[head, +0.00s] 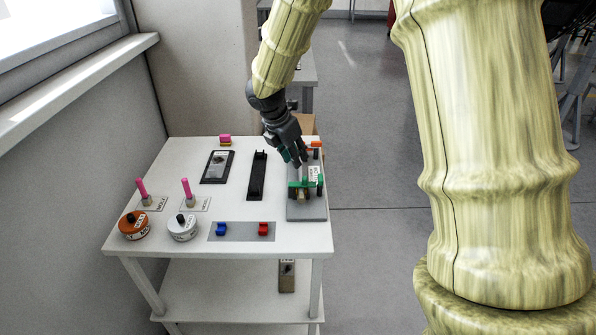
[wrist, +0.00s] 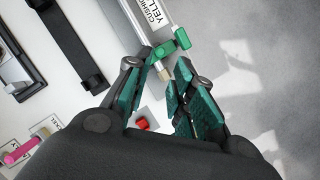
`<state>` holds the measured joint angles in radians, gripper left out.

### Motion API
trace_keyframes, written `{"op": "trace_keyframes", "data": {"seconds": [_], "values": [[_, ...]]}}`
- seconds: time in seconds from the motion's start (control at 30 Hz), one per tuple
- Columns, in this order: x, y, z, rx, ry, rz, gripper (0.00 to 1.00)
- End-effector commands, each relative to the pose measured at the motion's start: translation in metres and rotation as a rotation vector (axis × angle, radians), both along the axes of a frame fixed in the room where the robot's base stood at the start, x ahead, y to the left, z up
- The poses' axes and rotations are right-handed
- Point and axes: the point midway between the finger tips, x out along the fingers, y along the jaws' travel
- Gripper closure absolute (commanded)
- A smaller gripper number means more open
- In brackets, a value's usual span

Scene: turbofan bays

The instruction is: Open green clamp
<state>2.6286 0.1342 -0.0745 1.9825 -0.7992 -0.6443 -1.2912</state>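The green clamp (head: 298,184) sits on the grey plate (head: 308,212) at the right side of the white table. In the wrist view the green clamp (wrist: 182,39) shows its green handle end and a pale tip, just beyond my fingertips. My gripper (head: 295,160) is above and behind the clamp in the head view, pointing down. In the wrist view my gripper (wrist: 158,76) has its teal fingers apart with nothing held between them. I cannot tell whether the fingers touch the clamp.
An orange clamp (head: 315,144) is at the plate's far end. A black bar (head: 258,176) lies left of the plate. A red switch (head: 264,229), a blue switch (head: 221,229), pink levers (head: 187,190) and round knobs (head: 183,228) occupy the table's front and left.

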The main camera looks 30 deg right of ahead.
Motion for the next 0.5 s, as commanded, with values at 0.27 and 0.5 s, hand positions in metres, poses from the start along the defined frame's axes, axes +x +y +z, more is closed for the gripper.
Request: {"op": "trace_keyframes", "data": {"seconds": [0.27, 0.5], "values": [[0.003, -0.011, -0.032, 0.0, 0.003, 0.002, 0.76], [0.005, -0.025, -0.063, 0.0, 0.003, -0.001, 0.76]]}}
